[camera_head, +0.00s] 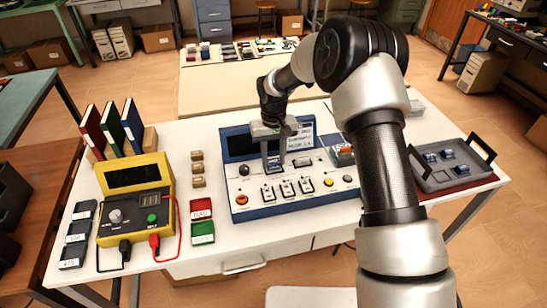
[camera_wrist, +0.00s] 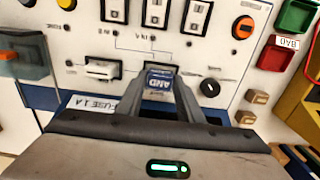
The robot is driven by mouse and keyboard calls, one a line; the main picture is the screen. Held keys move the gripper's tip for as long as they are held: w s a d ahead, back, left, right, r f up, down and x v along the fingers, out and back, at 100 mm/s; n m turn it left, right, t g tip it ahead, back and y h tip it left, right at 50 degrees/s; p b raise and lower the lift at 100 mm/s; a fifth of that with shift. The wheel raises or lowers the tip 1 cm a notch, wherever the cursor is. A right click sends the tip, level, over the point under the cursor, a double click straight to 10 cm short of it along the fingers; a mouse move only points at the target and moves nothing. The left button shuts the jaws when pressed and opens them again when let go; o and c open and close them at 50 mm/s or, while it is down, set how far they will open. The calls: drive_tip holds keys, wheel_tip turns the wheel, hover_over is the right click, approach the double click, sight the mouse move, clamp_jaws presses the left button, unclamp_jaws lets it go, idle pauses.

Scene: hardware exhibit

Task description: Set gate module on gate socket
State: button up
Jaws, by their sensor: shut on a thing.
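My gripper (camera_head: 272,166) is over the middle of the white-faced panel with a blue frame (camera_head: 240,207), pointing down. In the wrist view my gripper (camera_wrist: 160,76) is shut on a small blue gate module (camera_wrist: 158,83) with a white label that seems to read AND. The module is between the fingertips, at or just above the panel face. The gate socket under it is mostly hidden; printed lines run to that spot. I cannot tell whether the module touches the socket.
A grey tray (camera_head: 455,181) with blue modules (camera_head: 430,157) is at right. A yellow meter (camera_head: 140,174) and red and green bins (camera_head: 202,232) are left.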

sight(273, 161)
drive_tip(key=shift+f+b, duration=0.3)
drive_tip(key=shift+f, duration=0.2)
drive_tip(key=o, duration=0.7)
drive_tip(key=shift+o, duration=0.2)
drive_tip(key=shift+r, duration=0.15)
wheel_tip(273, 161, up, 11)
drive_tip(key=p, duration=0.6)
